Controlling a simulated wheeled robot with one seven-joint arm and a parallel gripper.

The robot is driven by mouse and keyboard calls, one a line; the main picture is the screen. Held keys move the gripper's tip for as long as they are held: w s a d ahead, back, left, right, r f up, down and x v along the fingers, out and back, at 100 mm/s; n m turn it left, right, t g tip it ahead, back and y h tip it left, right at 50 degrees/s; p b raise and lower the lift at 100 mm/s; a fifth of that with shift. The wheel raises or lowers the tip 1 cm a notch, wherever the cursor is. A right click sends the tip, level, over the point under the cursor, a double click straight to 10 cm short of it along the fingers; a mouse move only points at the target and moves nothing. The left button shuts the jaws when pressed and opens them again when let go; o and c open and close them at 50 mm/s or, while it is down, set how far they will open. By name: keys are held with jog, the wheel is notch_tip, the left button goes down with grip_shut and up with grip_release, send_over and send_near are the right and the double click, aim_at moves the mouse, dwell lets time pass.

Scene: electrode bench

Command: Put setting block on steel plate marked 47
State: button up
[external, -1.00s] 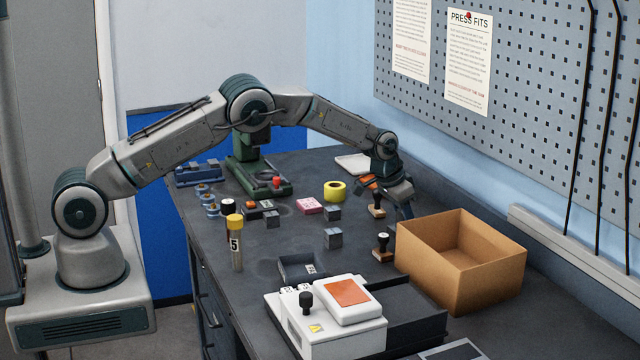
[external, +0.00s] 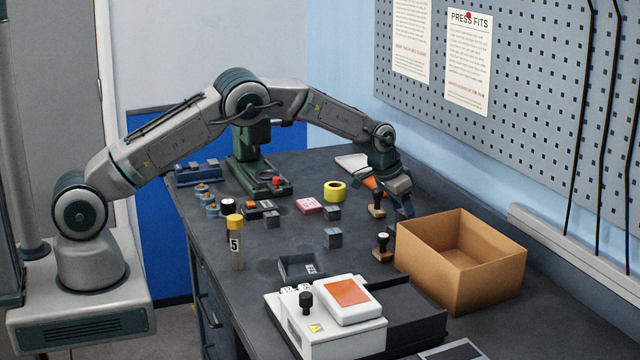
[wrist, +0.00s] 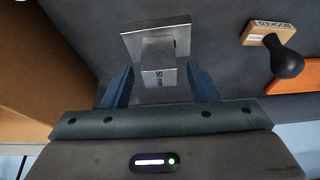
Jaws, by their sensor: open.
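My gripper (external: 404,207) is low over the far right of the bench, just behind the cardboard box. In the wrist view its two blue fingers (wrist: 160,78) are open, one on each side of a bright steel piece (wrist: 153,30). The piece has a wide square part and a narrower block-like part with a small dark mark I cannot read surely. I cannot tell whether it is one part or a block on a plate. In the external view my gripper hides it. No mark 47 is readable.
A cardboard box (external: 460,262) stands close to my gripper. Dark-handled stamps (external: 382,246) stand nearby; one (wrist: 270,38) shows in the wrist view. A yellow tape roll (external: 335,191), pink block (external: 309,205) and white instrument (external: 325,315) are on the bench.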

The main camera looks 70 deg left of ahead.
jog(key=s+f+b+v, duration=0.1)
jog(key=s+v, duration=0.1)
jog(key=v, duration=0.8)
jog(key=s+f+b+v, duration=0.1)
jog(key=s+v, duration=0.1)
jog(key=v, duration=0.8)
jog(key=s+d+r, duration=0.1)
jog(key=s+r, duration=0.2)
jog(key=s, duration=0.4)
jog(key=s+d+r, duration=0.1)
jog(key=s+r, duration=0.1)
jog(key=s, duration=0.5)
jog(key=s+d+f, duration=0.1)
jog(key=s, duration=1.1)
jog(key=s+d+f+g, duration=0.1)
jog(key=s+f, duration=0.1)
jog(key=s, duration=1.1)
jog(key=shift+s, duration=0.25)
